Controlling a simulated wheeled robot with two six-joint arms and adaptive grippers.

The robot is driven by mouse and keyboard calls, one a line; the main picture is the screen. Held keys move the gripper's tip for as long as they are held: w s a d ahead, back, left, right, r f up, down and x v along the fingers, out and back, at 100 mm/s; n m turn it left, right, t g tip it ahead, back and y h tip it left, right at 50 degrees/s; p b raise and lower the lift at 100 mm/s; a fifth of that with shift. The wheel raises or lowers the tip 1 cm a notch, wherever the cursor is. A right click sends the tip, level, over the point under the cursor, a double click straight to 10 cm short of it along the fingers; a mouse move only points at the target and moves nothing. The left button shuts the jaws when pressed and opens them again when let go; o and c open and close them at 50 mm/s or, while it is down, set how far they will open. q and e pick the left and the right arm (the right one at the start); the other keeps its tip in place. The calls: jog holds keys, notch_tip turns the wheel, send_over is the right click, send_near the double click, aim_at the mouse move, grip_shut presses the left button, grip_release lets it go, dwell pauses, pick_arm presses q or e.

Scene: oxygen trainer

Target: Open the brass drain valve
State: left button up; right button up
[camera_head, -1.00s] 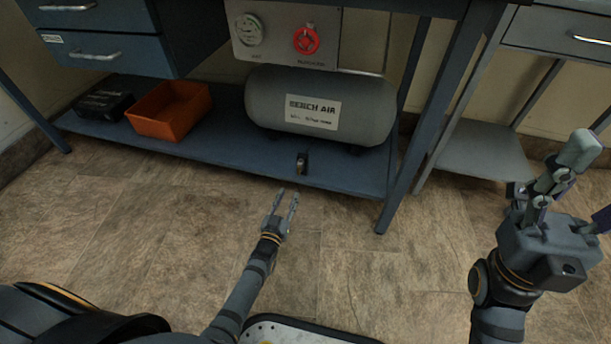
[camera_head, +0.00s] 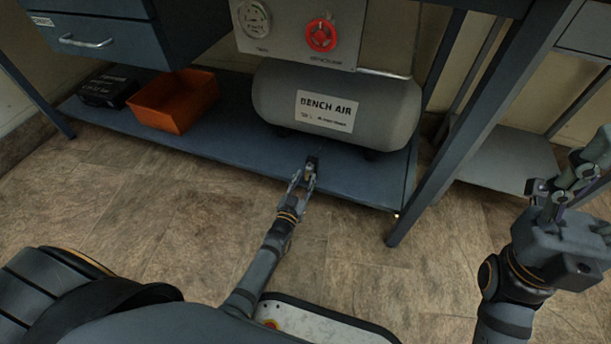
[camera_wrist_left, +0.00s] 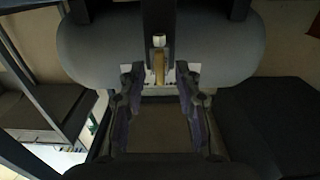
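The drain valve (camera_head: 312,164) is a small dark fitting below the grey BENCH AIR tank (camera_head: 380,105), at the front of the lower shelf. My left gripper (camera_head: 303,180) is just in front of it, with its fingers apart around or beside the valve. In the left wrist view, a brass-coloured lever (camera_wrist_left: 159,68) with a pale tip stands between and slightly beyond the two open fingers (camera_wrist_left: 160,85). I cannot see contact on either side. My right gripper (camera_head: 575,190) is raised at the right, far from the valve; its finger gap is unclear.
The blue lower shelf (camera_head: 225,135) holds an orange bin (camera_head: 172,100) and a black case (camera_head: 107,88) at the left. A panel with a red knob (camera_head: 321,35) is above the tank. A table leg (camera_head: 470,130) stands right of the valve.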

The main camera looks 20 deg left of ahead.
pick_arm(q)
grip_shut()
jog(key=shift+r+n+p, duration=0.2)
jog(key=shift+n+p, duration=0.85)
jog(key=shift+n, duration=0.05)
jog(key=n+p, duration=0.2)
jog(key=n, duration=0.2)
jog(key=shift+a+f+n, duration=0.1)
jog(key=shift+n, duration=0.2)
jog(key=n, duration=0.3)
jog(key=n+p, duration=0.1)
jog(key=n, duration=0.3)
jog(key=n+p, duration=0.1)
jog(key=n, duration=0.3)
jog(key=shift+a+f, duration=0.15)
jog(key=shift+f, duration=0.15)
